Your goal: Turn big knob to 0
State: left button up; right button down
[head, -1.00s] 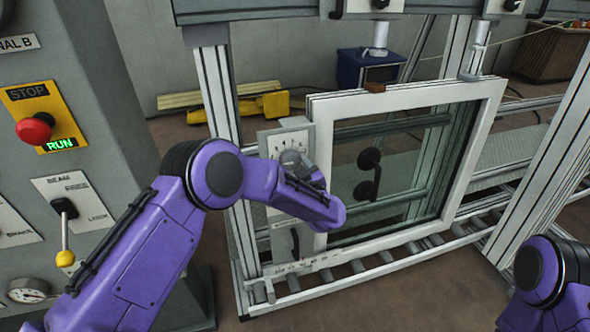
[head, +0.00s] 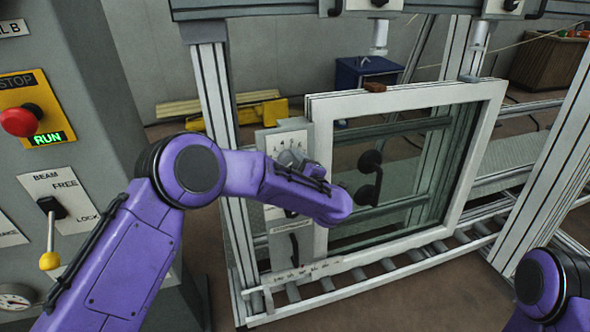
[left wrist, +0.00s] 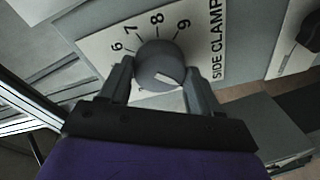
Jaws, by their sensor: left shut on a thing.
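The big knob (left wrist: 160,62) is a round grey dial on a white plate (left wrist: 100,35) in the left wrist view. Printed numbers 6, 7, 8 and 9 curve around its far side, beside the words "SIDE CLAMP". A pale mark shows on the knob's near lower part, away from the visible numbers; I cannot tell the value it marks. My left gripper (left wrist: 160,80) is shut on the knob, one finger on each side. In the head view the numbered plate (head: 283,140) stands at the frame's left side, and my purple left wrist hides much of the knob area.
A white-framed window (head: 404,93) stands upright on a roller bed (head: 385,268) right of the plate. A grey console with a red stop button (head: 20,122), a lit RUN sign and a yellow-tipped lever (head: 50,262) is at the left. My right arm shows at the lower right.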

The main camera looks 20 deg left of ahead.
pick_arm(q)
jog(key=shift+n, duration=0.3)
dwell(0.4)
jog(key=o, duration=1.1)
jog(key=shift+d, duration=0.1)
jog(key=shift+c, duration=0.2)
jog(key=b+v, duration=0.1)
jog(key=v, duration=0.9)
jog(key=shift+s+b, duration=0.15)
jog(key=shift+b, duration=0.2)
jog(key=shift+d, duration=0.2)
